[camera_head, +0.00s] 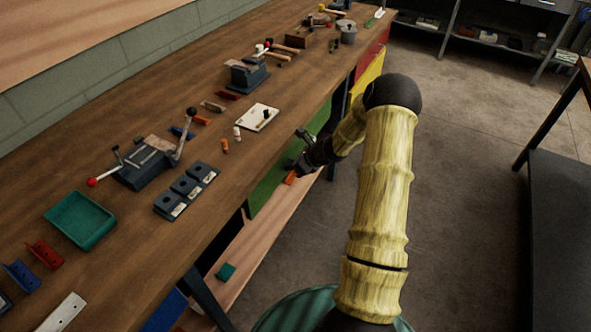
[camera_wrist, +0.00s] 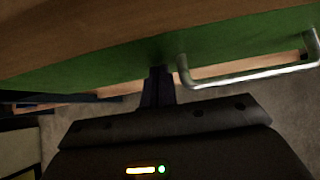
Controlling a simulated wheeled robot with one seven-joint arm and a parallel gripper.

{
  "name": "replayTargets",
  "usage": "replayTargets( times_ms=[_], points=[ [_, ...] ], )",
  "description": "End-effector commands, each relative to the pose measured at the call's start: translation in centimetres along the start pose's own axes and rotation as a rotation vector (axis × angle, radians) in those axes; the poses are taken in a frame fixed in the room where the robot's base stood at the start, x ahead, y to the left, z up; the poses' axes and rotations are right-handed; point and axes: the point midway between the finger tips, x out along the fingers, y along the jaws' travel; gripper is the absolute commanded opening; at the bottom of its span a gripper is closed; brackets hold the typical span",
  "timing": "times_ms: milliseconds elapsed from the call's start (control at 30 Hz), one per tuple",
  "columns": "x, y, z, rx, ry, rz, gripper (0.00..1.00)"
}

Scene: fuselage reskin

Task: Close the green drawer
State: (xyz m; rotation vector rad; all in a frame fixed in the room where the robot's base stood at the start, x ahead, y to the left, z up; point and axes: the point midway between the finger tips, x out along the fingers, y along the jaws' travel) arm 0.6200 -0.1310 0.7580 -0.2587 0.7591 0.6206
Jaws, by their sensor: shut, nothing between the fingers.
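The green drawer (camera_head: 268,190) is in the front of the wooden workbench, below the top, in the head view. In the wrist view its green front (camera_wrist: 100,67) runs across under the bench edge, with a silver bar handle (camera_wrist: 250,77) at the right. My gripper (camera_wrist: 158,75) is shut and empty, its fingertips at the green front to the left of the handle. Whether they touch it I cannot tell. In the head view my gripper (camera_head: 296,161) is at the drawer front, and my arm hides part of that area. How far the drawer stands out is unclear.
The workbench top (camera_head: 210,235) carries a vise (camera_head: 150,160), a teal tray (camera_head: 80,220) and several small parts. A yellow drawer (camera_head: 368,75) and a red drawer (camera_head: 372,50) are farther along. A lower shelf (camera_head: 255,250) runs beneath. The floor (camera_head: 470,200) at the right is clear.

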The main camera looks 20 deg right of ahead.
Motion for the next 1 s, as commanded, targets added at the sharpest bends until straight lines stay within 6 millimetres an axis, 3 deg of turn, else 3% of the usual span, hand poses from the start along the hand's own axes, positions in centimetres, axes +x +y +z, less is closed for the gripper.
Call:
replayTargets(
  times_ms=[467,667,867,1000],
  points=[
    [0.5,0.1,1.0,-0.004,-0.013,0.003,0.00],
    [0.1,0.1,0.6,-0.006,-0.012,0.004,0.00],
    [-1.8,-0.4,-1.5,-0.002,-0.006,0.001,0.00],
    [-4.7,-0.6,-1.8,-0.004,-0.003,-0.003,0.00]
  ],
)
